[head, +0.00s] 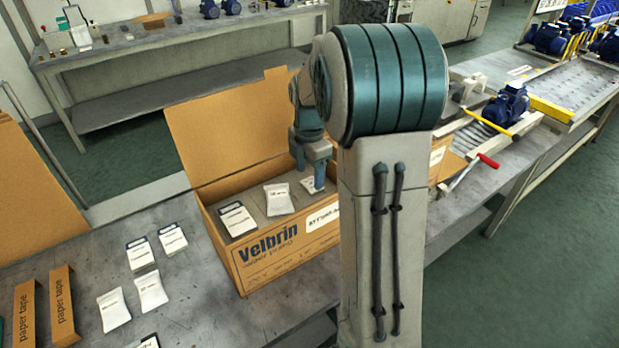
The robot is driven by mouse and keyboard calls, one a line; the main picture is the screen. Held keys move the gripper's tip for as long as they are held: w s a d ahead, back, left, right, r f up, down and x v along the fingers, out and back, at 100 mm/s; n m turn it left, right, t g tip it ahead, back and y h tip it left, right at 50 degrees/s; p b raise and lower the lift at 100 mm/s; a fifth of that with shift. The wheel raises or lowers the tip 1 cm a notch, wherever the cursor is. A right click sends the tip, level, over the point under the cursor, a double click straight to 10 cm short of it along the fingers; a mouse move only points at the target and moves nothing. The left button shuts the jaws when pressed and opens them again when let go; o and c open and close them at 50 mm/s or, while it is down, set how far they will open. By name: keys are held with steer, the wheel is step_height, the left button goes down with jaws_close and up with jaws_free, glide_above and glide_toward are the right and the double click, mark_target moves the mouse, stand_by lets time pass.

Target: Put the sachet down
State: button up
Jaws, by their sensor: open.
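An open cardboard box (271,262) marked Velbrin stands on the grey bench with its back flap up. In it lie a white sachet with a dark band (237,220), a plain white sachet (279,199) and another white sachet (309,185) at the right. My gripper (318,178) is open and low inside the box, at the right-hand sachet. A finger covers part of that sachet, and I cannot tell whether they touch. Several more sachets (150,291) lie on the bench left of the box.
Two paper tape cartons (62,306) stand at the lower left of the bench (199,318). A blue pump (506,105) sits on a fixture with yellow and red handles (489,160) at the right.

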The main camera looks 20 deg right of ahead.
mark_target(310, 183)
step_height(310, 183, up, 9)
steer(key=s+a+f+m+t, duration=0.1)
steer(key=s+a+m, duration=0.4)
steer(key=s+m, duration=0.5)
steer(key=s+a+f+m+t, duration=0.2)
steer(key=s+a+m, duration=0.2)
steer(key=s+m, duration=0.6)
steer(key=shift+s+a+f, duration=0.25)
steer(key=shift+s+a, duration=0.15)
steer(key=shift+s, duration=0.6)
